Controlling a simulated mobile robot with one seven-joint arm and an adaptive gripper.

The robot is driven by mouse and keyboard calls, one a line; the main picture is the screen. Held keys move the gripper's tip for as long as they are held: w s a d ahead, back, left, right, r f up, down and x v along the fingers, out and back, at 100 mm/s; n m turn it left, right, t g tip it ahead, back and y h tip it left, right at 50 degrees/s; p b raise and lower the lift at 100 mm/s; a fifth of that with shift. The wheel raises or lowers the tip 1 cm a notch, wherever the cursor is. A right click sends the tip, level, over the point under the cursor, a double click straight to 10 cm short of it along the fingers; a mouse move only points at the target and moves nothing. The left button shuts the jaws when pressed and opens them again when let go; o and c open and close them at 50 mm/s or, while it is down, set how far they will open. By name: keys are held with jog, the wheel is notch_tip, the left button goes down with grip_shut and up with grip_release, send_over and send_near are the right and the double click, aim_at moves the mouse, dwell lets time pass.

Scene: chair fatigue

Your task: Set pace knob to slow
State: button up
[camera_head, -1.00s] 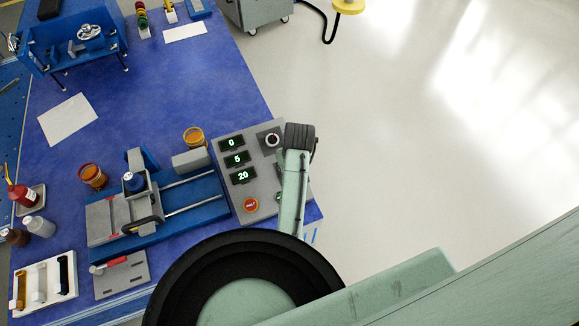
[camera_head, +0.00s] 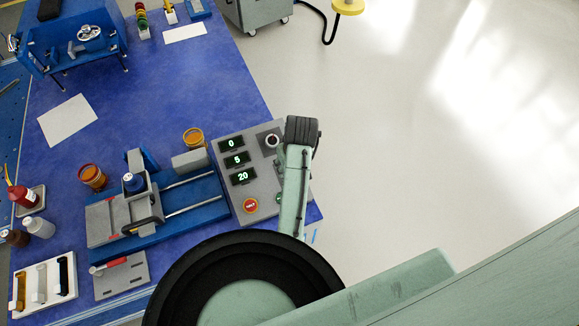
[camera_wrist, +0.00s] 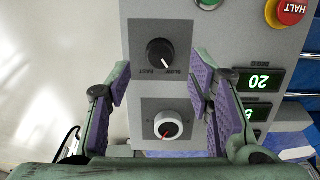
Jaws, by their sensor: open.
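The grey control panel (camera_head: 265,185) stands at the table's right end in the head view. In the wrist view, a black knob (camera_wrist: 160,51) with a white pointer mark sits on a dark square plate. Its mark points down and slightly right, towards small lettering reading slow and fast. A white knob (camera_wrist: 168,125) with a red pointer sits below it; it also shows in the head view (camera_head: 272,140). My gripper (camera_wrist: 160,85) is open and empty, its purple-padded fingers either side of the gap between the knobs. My arm hides the black knob in the head view.
Beside the knobs are lit displays (camera_wrist: 260,81), a red HALT button (camera_wrist: 288,12) and a green button (camera_wrist: 208,3). A blue-based slide fixture (camera_head: 190,222) stands left of the panel. Bare floor (camera_head: 420,150) lies to the right.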

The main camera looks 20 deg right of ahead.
jog(key=shift+v, duration=1.8)
